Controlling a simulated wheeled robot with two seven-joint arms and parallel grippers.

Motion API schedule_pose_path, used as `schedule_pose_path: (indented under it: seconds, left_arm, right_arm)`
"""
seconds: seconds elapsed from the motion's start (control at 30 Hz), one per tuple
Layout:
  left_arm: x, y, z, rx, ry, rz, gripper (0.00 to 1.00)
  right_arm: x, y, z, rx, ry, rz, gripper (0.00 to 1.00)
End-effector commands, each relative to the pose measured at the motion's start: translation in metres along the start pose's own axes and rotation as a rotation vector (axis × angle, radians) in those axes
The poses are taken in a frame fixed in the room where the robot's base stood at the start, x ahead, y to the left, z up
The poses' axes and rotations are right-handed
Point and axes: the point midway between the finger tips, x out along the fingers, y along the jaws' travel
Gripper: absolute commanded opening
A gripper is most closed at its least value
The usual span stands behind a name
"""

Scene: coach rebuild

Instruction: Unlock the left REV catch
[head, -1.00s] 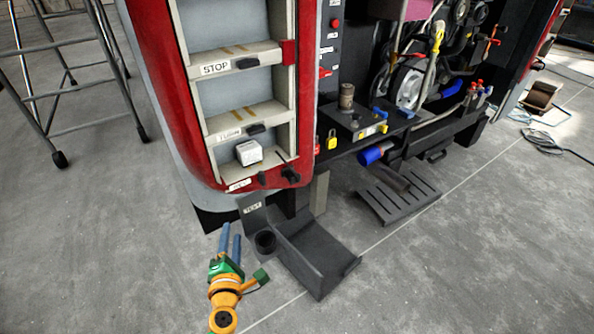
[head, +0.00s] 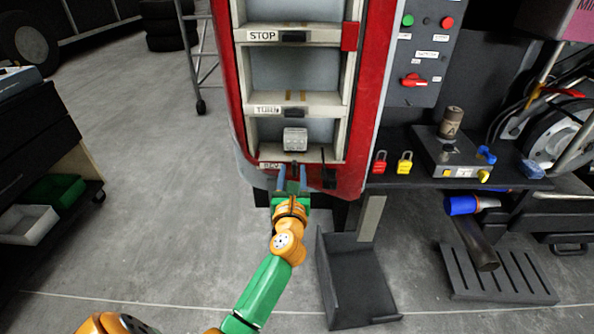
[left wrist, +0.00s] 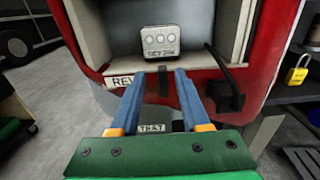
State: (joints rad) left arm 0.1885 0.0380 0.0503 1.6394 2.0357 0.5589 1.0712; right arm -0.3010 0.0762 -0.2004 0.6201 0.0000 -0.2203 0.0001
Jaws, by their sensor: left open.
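The REV catch is a small dark upright tab on the front lip of the lowest shelf, right of the REV label (head: 270,166). In the left wrist view the catch (left wrist: 163,83) stands between my fingertips. My left gripper (head: 292,177) is open, its two blue fingers pointing at the lip on either side of the catch. In the left wrist view the gripper (left wrist: 160,78) shows a clear gap between its fingers. I cannot tell whether either finger touches the catch. My right gripper is not in view.
A white block (head: 295,139) marked REV sits on the shelf behind the catch. A dark knob with a cable (left wrist: 225,93) is close to the right finger. Above are the TURN catch (head: 292,112) and STOP catch (head: 294,37). A dark tray (head: 352,283) stands below right.

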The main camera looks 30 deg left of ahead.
Motion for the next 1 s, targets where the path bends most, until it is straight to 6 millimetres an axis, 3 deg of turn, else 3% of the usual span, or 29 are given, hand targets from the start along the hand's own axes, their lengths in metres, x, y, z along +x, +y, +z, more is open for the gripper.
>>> schedule_pose_path:
  seconds: [0.13,0.37,0.57,1.0]
  left_arm:
    - [0.017,0.0,-0.001,0.002,-0.001,0.001,0.46]
    - [0.02,0.0,-0.001,0.002,0.001,0.0,0.46]
    - [0.019,0.0,-0.001,0.003,0.001,0.0,0.0]
    - [0.019,-0.001,0.0,0.049,0.002,-0.001,0.0]
  right_arm:
    - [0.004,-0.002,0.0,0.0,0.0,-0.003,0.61]
    - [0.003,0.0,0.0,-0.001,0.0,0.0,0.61]
    - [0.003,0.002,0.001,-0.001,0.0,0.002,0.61]
    - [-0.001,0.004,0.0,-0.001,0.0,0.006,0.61]
